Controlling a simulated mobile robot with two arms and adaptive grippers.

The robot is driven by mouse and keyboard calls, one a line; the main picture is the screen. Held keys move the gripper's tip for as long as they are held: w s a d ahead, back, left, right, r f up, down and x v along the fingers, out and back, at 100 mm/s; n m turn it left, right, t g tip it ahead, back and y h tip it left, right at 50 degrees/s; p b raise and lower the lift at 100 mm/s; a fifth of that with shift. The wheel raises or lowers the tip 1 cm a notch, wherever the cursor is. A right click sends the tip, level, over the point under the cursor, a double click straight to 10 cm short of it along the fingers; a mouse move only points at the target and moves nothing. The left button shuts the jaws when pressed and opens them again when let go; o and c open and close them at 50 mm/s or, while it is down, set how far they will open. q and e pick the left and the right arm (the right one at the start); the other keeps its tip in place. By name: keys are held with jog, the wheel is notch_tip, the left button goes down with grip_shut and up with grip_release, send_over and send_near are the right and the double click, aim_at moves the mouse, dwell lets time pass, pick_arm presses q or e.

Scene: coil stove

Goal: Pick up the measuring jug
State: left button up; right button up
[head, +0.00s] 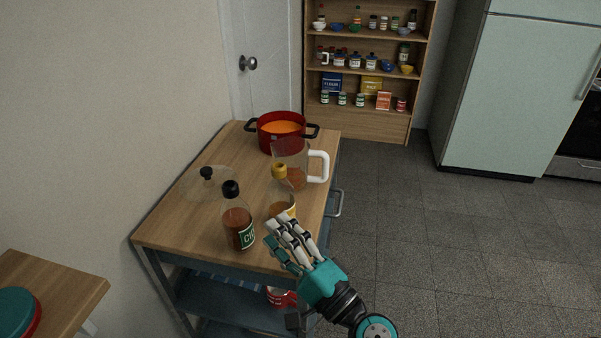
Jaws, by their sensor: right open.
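The measuring jug (290,152) is clear with a white handle (319,167) on its right. It stands upright on the wooden top of a small cart (199,222), near the right edge, just in front of the red pot. A bottle with a yellow cap (279,171) stands in front of it and hides part of its lower body. My right gripper (281,231) is open and empty at the cart's front right corner, nearer than the jug and apart from it, close to the yellow-capped bottle. My left gripper is out of view.
A red pot (267,138) with orange contents stands behind the jug. A glass lid (195,190) lies at left, and a dark-capped sauce bottle (237,226) stands at front. Shelves (365,122) and a fridge (520,95) are farther back. The floor at right is clear.

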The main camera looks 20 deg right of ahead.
jog(key=w+d+r+m+t+h, duration=0.25)
jog(key=d+m+h, duration=0.35)
jog(key=m, duration=0.3)
jog(key=m+g+h, duration=0.5)
jog(key=m+h, duration=0.3)
jog(key=m, duration=0.8)
send_near(326, 173)
jog(key=shift+p+x, duration=0.45)
jog(key=shift+x, duration=5.15)
jog(key=shift+c, duration=0.4)
grip_shut()
